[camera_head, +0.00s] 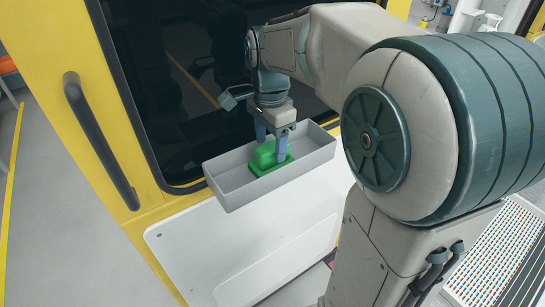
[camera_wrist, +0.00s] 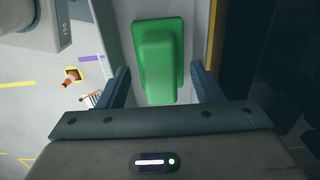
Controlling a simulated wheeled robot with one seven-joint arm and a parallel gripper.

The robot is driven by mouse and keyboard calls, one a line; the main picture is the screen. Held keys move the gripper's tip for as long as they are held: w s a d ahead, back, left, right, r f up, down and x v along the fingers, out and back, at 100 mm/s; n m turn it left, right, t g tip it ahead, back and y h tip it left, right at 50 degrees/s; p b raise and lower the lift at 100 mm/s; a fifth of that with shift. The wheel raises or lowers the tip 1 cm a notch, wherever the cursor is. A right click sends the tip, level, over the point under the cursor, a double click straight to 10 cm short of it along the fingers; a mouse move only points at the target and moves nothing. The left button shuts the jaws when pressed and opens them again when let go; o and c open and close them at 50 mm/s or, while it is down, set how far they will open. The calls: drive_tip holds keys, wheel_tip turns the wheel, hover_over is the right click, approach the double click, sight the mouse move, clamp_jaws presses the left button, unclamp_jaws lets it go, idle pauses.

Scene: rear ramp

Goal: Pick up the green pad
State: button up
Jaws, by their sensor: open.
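The green pad (camera_head: 268,157) has a raised block on a flat base and lies in a grey open tray (camera_head: 312,160). In the wrist view the pad (camera_wrist: 158,55) is upper centre, between the two blue fingers. My gripper (camera_head: 271,150) points down into the tray with its fingers apart, one on each side of the pad's raised part. In the wrist view the fingers of my gripper (camera_wrist: 163,85) show gaps to the pad on both sides. The head view does not show clearly whether a finger touches it.
A dark window (camera_head: 160,90) in a yellow frame (camera_head: 60,35) with a black handle (camera_head: 98,140) stands behind the tray. A white panel (camera_head: 240,240) is below it. The tray's left end is empty.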

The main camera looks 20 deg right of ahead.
wheel_tip(320, 180, down, 2)
drive_tip(key=shift+f, duration=0.2)
drive_tip(key=c, duration=1.2)
drive_tip(key=shift+o, duration=0.2)
drive_tip(key=shift+r, duration=0.1)
drive_tip(key=shift+r, duration=0.3)
drive_tip(key=r, duration=0.2)
drive_tip(key=d+r, duration=0.1)
drive_tip(key=r, duration=0.1)
drive_tip(key=shift+s+d+b, duration=0.1)
drive_tip(key=shift+s+b, duration=0.2)
drive_tip(key=shift+b, duration=0.05)
drive_tip(key=s+d+r, duration=0.5)
drive_tip(key=d+r, duration=0.1)
drive_tip(key=d, duration=0.3)
drive_tip(key=shift+s+r+b, duration=0.15)
drive_tip(key=shift+b, duration=0.3)
